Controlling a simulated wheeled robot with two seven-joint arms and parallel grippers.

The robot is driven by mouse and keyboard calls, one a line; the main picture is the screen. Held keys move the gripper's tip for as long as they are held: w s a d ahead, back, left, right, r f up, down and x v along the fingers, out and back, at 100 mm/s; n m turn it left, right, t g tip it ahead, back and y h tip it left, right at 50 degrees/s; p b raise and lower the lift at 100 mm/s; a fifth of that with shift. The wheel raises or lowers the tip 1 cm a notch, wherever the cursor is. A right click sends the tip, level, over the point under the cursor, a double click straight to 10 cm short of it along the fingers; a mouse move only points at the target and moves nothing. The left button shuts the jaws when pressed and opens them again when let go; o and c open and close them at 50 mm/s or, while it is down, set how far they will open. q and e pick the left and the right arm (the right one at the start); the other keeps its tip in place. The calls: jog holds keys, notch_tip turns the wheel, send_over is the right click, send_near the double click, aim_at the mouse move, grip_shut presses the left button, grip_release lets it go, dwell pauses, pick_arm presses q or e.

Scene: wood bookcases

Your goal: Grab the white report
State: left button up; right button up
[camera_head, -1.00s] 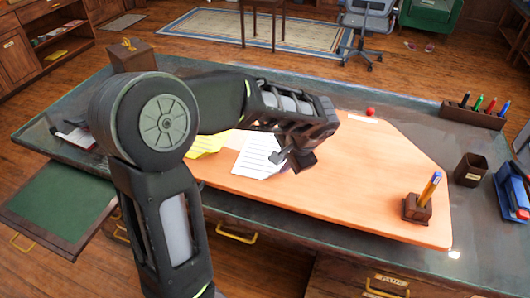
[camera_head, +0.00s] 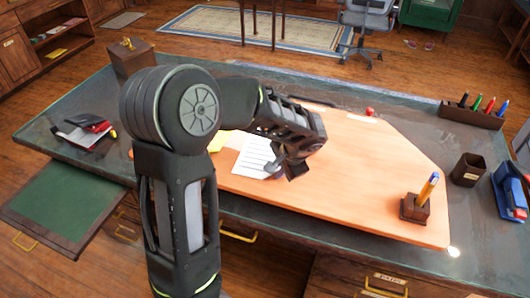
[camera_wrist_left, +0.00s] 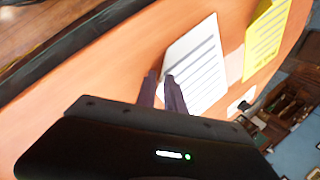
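The white report (camera_head: 252,155) is a sheet with printed lines, lying flat on the orange desk board (camera_head: 345,190). It also shows in the left wrist view (camera_wrist_left: 196,62). My left gripper (camera_head: 285,169) is at the sheet's right edge in the head view, its fingers pointing down. In the left wrist view the two fingers (camera_wrist_left: 162,92) have a narrow gap between them and reach the sheet's near edge. Nothing shows held between them; contact with the sheet is unclear. My right gripper is not in view.
A pen holder (camera_head: 416,207) stands at the board's right. A red ball (camera_head: 370,111) lies at the back. The board's right half is mostly clear.

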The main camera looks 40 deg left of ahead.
pick_arm(q)
jog(key=shift+c, duration=0.5)
grip_shut()
notch_tip(320, 180, up, 10)
jog(key=shift+b, duration=0.4)
dwell(0.7)
